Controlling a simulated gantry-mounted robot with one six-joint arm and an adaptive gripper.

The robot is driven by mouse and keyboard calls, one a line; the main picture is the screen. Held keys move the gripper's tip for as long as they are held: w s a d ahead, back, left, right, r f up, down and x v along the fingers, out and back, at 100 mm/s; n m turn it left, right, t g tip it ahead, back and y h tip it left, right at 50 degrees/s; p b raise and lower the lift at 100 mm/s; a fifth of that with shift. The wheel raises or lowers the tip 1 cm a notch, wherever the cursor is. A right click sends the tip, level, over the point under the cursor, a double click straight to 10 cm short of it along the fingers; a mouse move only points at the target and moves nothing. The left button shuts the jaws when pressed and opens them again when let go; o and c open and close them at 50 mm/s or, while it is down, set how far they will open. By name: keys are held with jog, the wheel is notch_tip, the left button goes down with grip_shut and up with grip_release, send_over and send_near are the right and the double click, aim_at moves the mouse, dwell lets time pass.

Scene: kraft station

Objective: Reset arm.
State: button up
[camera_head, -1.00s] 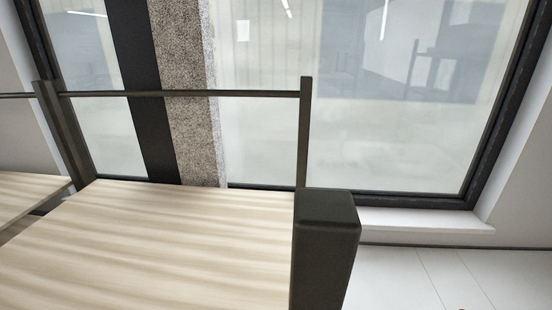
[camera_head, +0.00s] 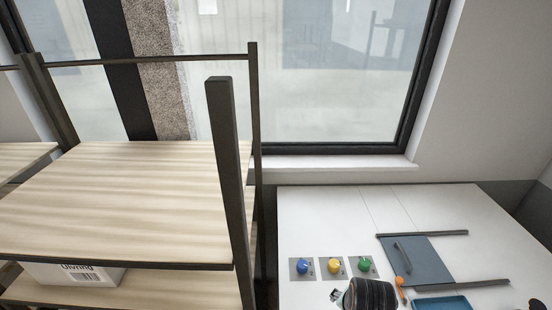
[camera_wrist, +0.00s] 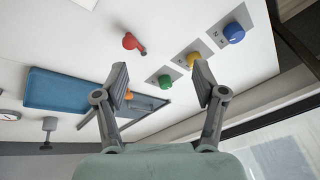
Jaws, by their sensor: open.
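My gripper (camera_wrist: 160,90) is in the wrist view with its two fingers spread apart. In the head view my gripper is not clearly seen; a dark rounded part of my arm (camera_head: 369,294) shows at the bottom edge, over the white worktop.
The white worktop (camera_head: 310,215) bears blue (camera_head: 303,265), yellow (camera_head: 335,265) and green (camera_head: 365,264) knobs, a grey-blue panel with a handle (camera_head: 425,262), an orange item (camera_head: 402,288) and a blue tray (camera_head: 442,304). A red item (camera_wrist: 132,43) shows in the wrist view. Wooden shelves (camera_head: 120,190) stand left.

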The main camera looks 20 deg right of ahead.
jog(key=s+a+r+n+t+y, duration=0.1)
jog(key=a+r+n+t, duration=0.3)
jog(key=a, duration=1.1)
jog(key=s+a+r+n+t+y, duration=0.1)
jog(key=a+r+n+t, duration=0.4)
jog(key=a+r+n, duration=0.4)
jog(key=a+r, duration=0.4)
jog(key=a, duration=0.2)
jog(key=shift+s+p, duration=0.3)
jog(key=shift+s, duration=0.05)
